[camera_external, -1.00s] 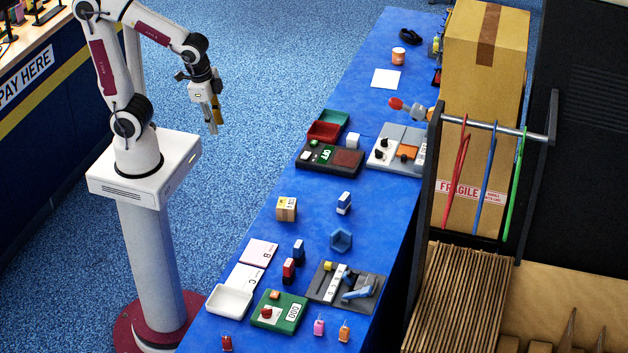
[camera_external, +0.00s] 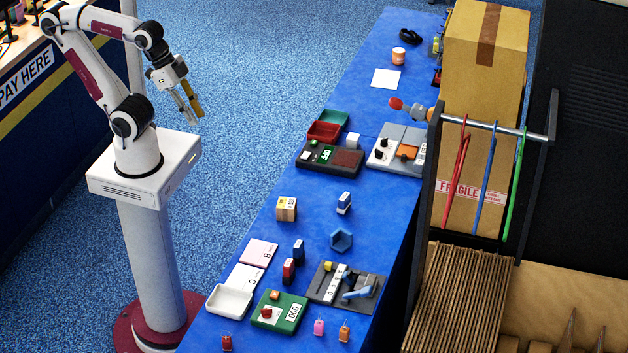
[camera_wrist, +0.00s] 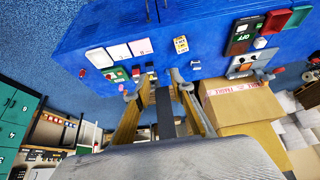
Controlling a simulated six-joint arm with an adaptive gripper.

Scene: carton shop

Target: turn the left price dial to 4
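A light grey panel (camera_external: 411,136) lies towards the right edge of the blue table. It carries black knobs, among them an upper knob (camera_external: 384,142) and a lower one (camera_external: 378,154), beside an orange block. Their marks are too small to read, so I cannot tell which is the left price dial or its setting. The panel also shows at the right of the wrist view (camera_wrist: 241,66). My gripper (camera_external: 196,116) is in the air left of the table, far from the panel. In the wrist view its yellow fingers (camera_wrist: 161,82) are apart with nothing between them.
A dark panel with a green OFF label (camera_external: 326,153) lies left of the grey panel. A red paddle (camera_external: 396,104) stands behind it. A tall carton (camera_external: 484,70) and a hanger rack (camera_external: 537,135) stand close on the right. The mid-table holds small blocks.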

